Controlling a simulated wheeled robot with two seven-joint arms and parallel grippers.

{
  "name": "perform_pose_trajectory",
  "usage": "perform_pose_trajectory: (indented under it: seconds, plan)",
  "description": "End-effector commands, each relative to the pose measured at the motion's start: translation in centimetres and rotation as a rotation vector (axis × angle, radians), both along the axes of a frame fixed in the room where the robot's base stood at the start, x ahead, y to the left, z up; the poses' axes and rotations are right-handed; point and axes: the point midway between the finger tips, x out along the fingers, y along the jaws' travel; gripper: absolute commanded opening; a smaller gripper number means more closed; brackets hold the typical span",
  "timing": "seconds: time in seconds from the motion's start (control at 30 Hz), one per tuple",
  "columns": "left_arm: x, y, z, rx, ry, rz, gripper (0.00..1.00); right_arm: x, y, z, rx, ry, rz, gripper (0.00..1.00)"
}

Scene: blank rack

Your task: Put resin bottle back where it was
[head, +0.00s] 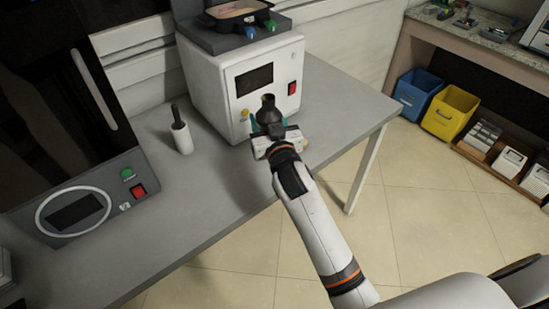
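A dark bottle with a narrow neck (268,102), which looks like the resin bottle, is upright in front of the white machine. My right gripper (269,122) reaches in from the lower right and has its fingers on both sides of the bottle, seemingly shut on it. The gripper body hides the bottle's lower part, so I cannot tell whether it touches the table. My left gripper is not in view.
The white machine (215,95) with a black top stands on the grey table (215,215). A white cylinder with a black handle (182,138) stands to its left. A dark-doored machine (75,212) is at far left. Blue (416,93) and yellow (450,112) bins sit right.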

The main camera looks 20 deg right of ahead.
Motion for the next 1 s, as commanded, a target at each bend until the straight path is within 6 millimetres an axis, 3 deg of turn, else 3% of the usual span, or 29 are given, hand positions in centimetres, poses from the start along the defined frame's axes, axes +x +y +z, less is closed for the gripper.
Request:
perform_pose_trajectory:
  seconds: [0.1, 0.53, 1.0]
  plan:
    - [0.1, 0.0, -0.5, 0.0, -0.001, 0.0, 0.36, 0.0, 0.0, -2.5, 0.0, 0.003, -0.002, 0.22]
    - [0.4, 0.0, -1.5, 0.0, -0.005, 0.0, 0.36, 0.0, 0.0, -7.5, 0.001, 0.002, -0.002, 0.22]
    - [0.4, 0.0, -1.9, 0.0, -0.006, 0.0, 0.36, 0.0, 0.0, -8.4, -0.001, 0.0, -0.002, 0.22]
